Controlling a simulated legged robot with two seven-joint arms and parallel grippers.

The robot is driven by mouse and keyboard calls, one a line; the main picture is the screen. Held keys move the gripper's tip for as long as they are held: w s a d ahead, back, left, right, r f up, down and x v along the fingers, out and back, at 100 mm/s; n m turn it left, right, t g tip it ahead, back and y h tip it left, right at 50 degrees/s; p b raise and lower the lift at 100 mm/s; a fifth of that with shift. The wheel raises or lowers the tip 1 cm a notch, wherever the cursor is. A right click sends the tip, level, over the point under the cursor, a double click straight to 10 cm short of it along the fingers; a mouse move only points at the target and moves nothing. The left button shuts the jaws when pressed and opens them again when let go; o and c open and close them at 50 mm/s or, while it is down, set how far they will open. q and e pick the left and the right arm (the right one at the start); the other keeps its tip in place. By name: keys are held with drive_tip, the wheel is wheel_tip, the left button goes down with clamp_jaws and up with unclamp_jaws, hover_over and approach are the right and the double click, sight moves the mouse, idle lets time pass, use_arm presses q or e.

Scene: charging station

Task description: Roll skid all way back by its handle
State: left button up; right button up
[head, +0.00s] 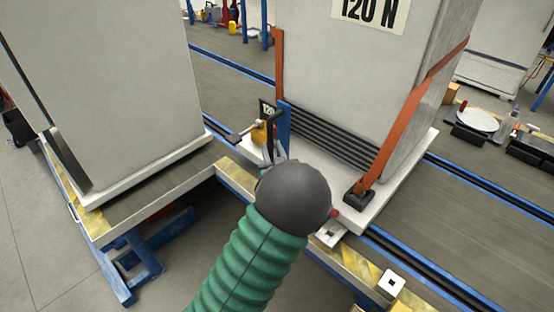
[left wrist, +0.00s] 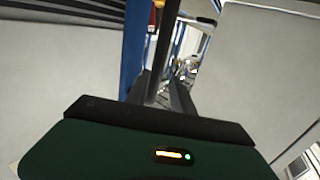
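The skid (head: 405,185) is a pale low base carrying a tall grey cabinet (head: 325,65) with a "120 N" label, held by orange straps. Its dark handle (head: 269,125) rises beside a blue post (head: 284,128) at the skid's front left corner. My left gripper (head: 279,157) is low at this handle, with its fingers partly hidden by the dark wrist. In the left wrist view, a dark upright bar (left wrist: 157,60), seemingly the handle, stands between the two fingers (left wrist: 160,85). The fingers are apart, with a gap showing beside the bar. My right gripper is not in view.
Another grey cabinet (head: 105,85) stands close on the left on a blue-legged platform (head: 170,192). Blue-edged rails (head: 475,195) run past the skid. A yellow-striped edge (head: 355,262) lies in front. Tools and a round plate (head: 477,119) are at the right.

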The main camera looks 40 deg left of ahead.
use_arm(q)
drive_tip(key=v, duration=0.7)
drive_tip(key=shift+s+d+p, duration=0.15)
drive_tip(key=shift+d+p, duration=0.05)
drive_tip(key=shift+p, duration=0.2)
